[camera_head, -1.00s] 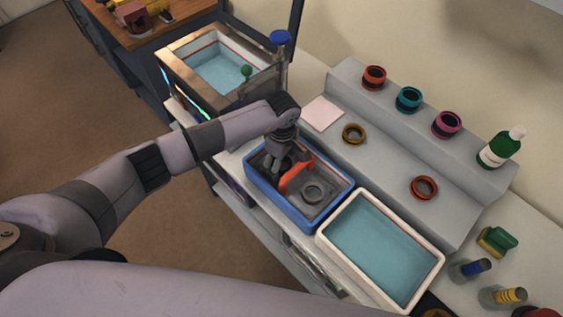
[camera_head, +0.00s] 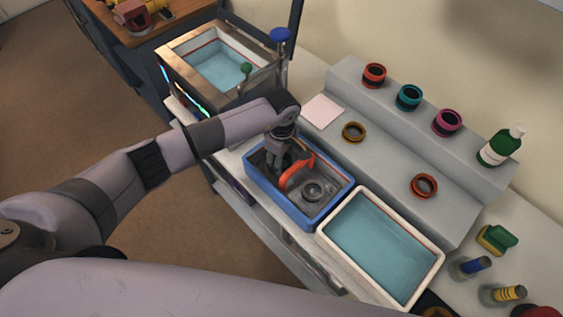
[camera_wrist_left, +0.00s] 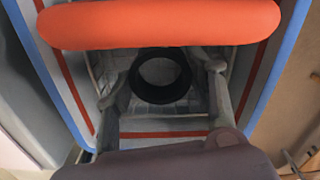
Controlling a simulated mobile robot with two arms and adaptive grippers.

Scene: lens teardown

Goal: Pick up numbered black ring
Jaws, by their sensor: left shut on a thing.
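The black ring (camera_wrist_left: 161,76) lies between the two fingers of my left gripper (camera_wrist_left: 163,92) in the left wrist view. My left gripper is shut on it; any number is too small to read. In the head view my left gripper (camera_head: 275,165) reaches down into the blue-rimmed basin (camera_head: 264,197), left of a curved orange handle (camera_head: 297,171). The ring in its fingers is mostly hidden there. The orange handle (camera_wrist_left: 160,24) also crosses the top of the wrist view, close to the camera. My right gripper is not in view.
A grey ring-shaped part (camera_head: 313,191) sits in the basin right of the handle. A white tray of blue liquid (camera_head: 327,238) stands beside it. Coloured rings, such as a teal one (camera_head: 408,98), stand on the grey step behind. A framed bath (camera_head: 183,75) stands at the back left.

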